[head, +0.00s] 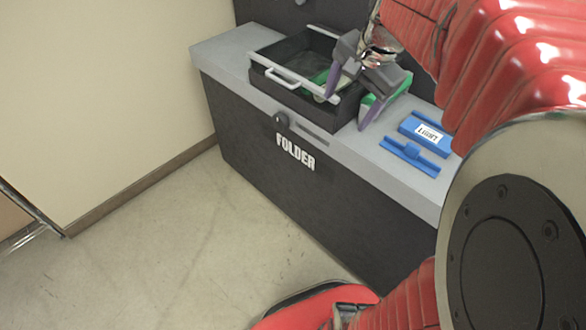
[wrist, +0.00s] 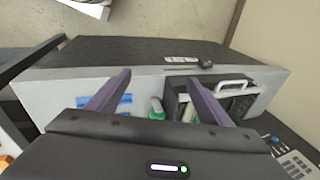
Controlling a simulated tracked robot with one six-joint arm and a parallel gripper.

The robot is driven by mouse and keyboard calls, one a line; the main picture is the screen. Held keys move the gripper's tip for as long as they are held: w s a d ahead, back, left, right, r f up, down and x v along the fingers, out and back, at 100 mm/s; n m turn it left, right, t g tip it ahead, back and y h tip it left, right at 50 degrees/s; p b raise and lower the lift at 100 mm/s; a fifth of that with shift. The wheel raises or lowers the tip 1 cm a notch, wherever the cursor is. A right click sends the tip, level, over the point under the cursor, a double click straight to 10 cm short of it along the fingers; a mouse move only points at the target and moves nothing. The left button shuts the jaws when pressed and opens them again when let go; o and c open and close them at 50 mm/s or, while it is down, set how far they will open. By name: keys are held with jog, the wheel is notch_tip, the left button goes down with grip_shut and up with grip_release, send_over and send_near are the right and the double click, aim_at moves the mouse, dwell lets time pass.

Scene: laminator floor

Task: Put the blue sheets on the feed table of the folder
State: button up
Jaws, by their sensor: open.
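The folder (head: 290,190) is a dark cabinet with a grey top and the word FOLDER on its front. On its top stands a black tray (head: 312,112) with a light handle; it also shows in the wrist view (wrist: 178,98). Right of it lie a blue block (head: 409,123) with a white label and a flat blue piece (head: 410,156) with a raised grip. I cannot make out clear loose blue sheets. My gripper (head: 346,111) is open and empty, with purple fingers above the tray's right side; its fingers also show in the wrist view (wrist: 160,77).
A green and grey piece (head: 384,102) is beside the tray, partly behind my gripper. Something green (head: 321,77) shows in the tray. A round dark knob (head: 281,119) is on the folder's front edge. The floor (head: 190,240) in front is clear.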

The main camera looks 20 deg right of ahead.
jog(key=s+a+f+n+t, duration=0.1)
jog(key=s+a+f+n, duration=0.1)
jog(key=s+a+n, duration=0.4)
jog(key=s+a+f+n+t, duration=0.1)
jog(key=s+a+f+n, duration=0.1)
jog(key=s+a+n, duration=0.4)
jog(key=a+n, duration=0.2)
jog(key=a, duration=0.2)
jog(key=shift+s+a, duration=0.15)
jog(key=shift+a, duration=0.2)
jog(key=shift+d, duration=0.1)
